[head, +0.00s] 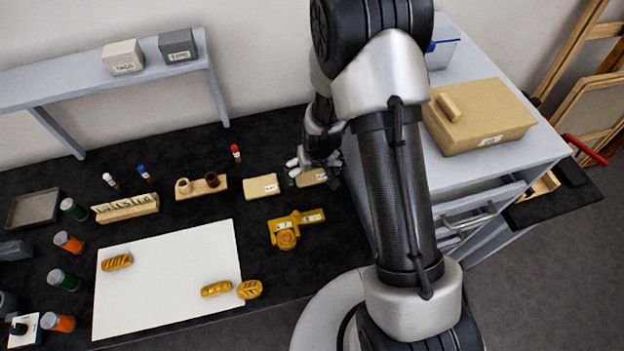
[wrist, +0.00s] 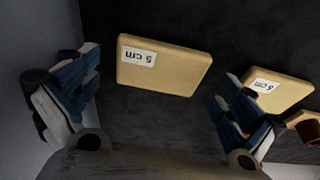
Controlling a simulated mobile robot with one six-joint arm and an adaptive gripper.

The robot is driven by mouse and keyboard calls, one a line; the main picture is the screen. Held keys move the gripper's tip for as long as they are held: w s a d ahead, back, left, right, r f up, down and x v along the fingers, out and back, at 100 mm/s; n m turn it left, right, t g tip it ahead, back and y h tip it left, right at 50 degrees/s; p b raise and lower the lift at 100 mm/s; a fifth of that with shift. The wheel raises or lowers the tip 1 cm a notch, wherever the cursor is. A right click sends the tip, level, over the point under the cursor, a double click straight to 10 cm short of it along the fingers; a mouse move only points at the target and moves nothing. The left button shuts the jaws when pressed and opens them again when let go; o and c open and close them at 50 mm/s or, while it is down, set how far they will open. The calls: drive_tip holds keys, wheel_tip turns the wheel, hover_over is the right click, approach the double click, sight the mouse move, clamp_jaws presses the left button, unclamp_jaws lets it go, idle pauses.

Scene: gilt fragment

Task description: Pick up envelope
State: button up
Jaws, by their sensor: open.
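Nothing in view is plainly marked as an envelope. A flat tan piece labelled "5 cm" (wrist: 165,72) lies on the dark table top, in the gap between my fingers in the wrist view. It also shows in the head view (head: 311,178), partly hidden by my gripper (head: 314,168). My gripper (wrist: 158,100) is open and empty, with its fingers on either side of that piece and apart from it. A second tan piece labelled "6 cm" (wrist: 285,92) lies beside it, partly behind one finger; it is clear in the head view (head: 262,186).
A yellow tool (head: 296,229) lies in front of the tan pieces, and a wooden holder (head: 201,186) stands to their left. A white sheet (head: 165,280) bears carved gilt pieces. A grey cabinet (head: 470,185) with a tan box (head: 485,112) stands close on the right.

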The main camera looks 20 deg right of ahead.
drive_tip(key=shift+w+f, duration=0.15)
drive_tip(key=shift+f, duration=0.25)
drive_tip(key=shift+r, duration=0.1)
drive_tip(key=shift+c, duration=0.5)
drive_tip(key=c, duration=0.7)
drive_tip(key=shift+r, duration=0.1)
